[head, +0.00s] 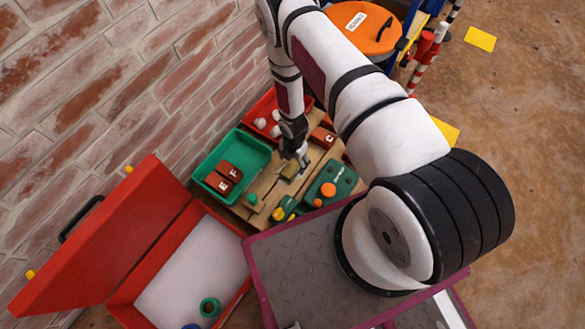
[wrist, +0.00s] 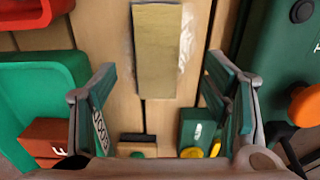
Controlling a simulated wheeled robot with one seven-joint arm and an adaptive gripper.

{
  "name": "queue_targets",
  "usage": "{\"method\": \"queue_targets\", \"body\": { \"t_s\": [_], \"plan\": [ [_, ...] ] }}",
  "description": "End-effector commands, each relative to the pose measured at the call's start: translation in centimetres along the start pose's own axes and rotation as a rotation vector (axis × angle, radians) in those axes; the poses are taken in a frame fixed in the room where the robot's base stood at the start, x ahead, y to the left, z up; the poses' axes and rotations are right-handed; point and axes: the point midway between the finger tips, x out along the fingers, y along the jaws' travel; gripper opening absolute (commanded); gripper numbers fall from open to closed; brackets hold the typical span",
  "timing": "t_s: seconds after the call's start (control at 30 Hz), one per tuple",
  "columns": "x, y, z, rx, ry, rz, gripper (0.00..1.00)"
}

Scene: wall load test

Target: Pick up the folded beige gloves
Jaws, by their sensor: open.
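A flat beige rectangular piece (wrist: 155,55), which looks like the folded beige gloves, lies on the wooden board. A thin whitish, clear edge shows along its right side. In the head view the beige piece (head: 290,169) is small, just under my fingertips and partly hidden by them. My gripper (wrist: 162,85) is open and empty, its green-padded fingers spread wider than the piece. In the wrist view the piece lies ahead of the gap between the fingers, apart from both. In the head view my gripper (head: 297,158) points down above the board.
A green tray (head: 199,177) with red lettered blocks stands left of the board (head: 258,187), and a red tray (head: 262,104) stands behind. A green case (head: 343,172) with an orange knob is close on the right. An open red toolbox (head: 120,235) is at the front left; a brick wall is beyond.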

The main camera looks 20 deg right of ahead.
Motion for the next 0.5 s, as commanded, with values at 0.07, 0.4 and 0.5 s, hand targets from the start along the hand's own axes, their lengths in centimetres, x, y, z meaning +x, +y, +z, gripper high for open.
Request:
{"method": "queue_targets", "body": {
  "t_s": [0.07, 0.4, 0.5],
  "plan": [
    [1.1, 0.1, 0.1, 0.002, 0.001, 0.000, 0.69],
    [4.6, 0.4, 0.3, 0.001, 0.001, -0.002, 0.69],
    [4.5, 0.4, 0.3, 0.001, 0.000, -0.001, 0.69]
  ]
}}
